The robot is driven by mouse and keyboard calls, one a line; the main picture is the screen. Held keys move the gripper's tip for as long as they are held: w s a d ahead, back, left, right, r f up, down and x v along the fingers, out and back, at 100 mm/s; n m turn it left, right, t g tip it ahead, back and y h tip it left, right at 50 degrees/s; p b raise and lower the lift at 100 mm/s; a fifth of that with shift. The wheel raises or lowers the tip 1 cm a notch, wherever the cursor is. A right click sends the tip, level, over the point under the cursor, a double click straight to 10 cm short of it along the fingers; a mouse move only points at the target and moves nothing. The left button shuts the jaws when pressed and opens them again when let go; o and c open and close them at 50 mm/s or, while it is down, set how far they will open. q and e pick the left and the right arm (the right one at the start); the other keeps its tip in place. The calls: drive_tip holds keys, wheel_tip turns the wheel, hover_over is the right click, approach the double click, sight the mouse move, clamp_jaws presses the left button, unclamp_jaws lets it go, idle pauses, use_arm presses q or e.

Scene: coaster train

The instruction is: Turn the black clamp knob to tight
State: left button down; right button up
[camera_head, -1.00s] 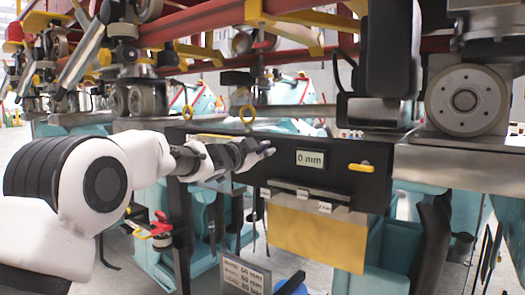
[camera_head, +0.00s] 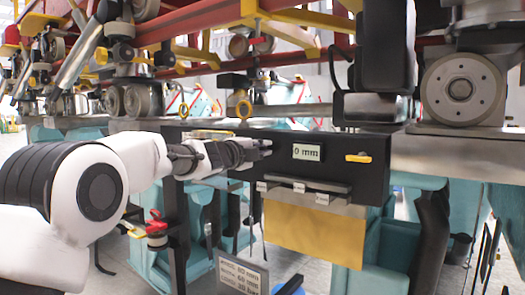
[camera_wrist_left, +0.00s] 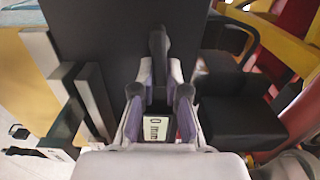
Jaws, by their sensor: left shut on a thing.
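The black panel (camera_head: 345,180) carries a display reading 0 mm (camera_head: 306,152). My left gripper (camera_head: 262,148) is at the panel's face, left of the display. In the left wrist view my left gripper (camera_wrist_left: 160,92) is shut on a slim black piece, apparently the black clamp knob (camera_wrist_left: 158,43), between its two fingers. In the head view the gripper hides most of the knob, and its turn position cannot be read. My right gripper is in neither view.
A yellow handle (camera_head: 358,158) sits on the panel right of the display. A labelled ledge (camera_head: 310,186) and a yellow plate (camera_head: 315,230) are below. A sign (camera_head: 242,270) is lower down.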

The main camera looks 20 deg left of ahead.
use_arm(q)
drive_tip(key=shift+r, duration=0.2)
idle(0.3)
drive_tip(key=c, duration=1.2)
unclamp_jaws()
drive_tip(key=shift+w+f, duration=0.1)
drive_tip(key=shift+w, duration=0.05)
drive_tip(key=shift+w+a+f, duration=0.1)
drive_tip(key=shift+w+f, duration=0.05)
drive_tip(key=shift+f, duration=0.05)
drive_tip(key=v, duration=1.2)
drive_tip(key=shift+f, duration=0.1)
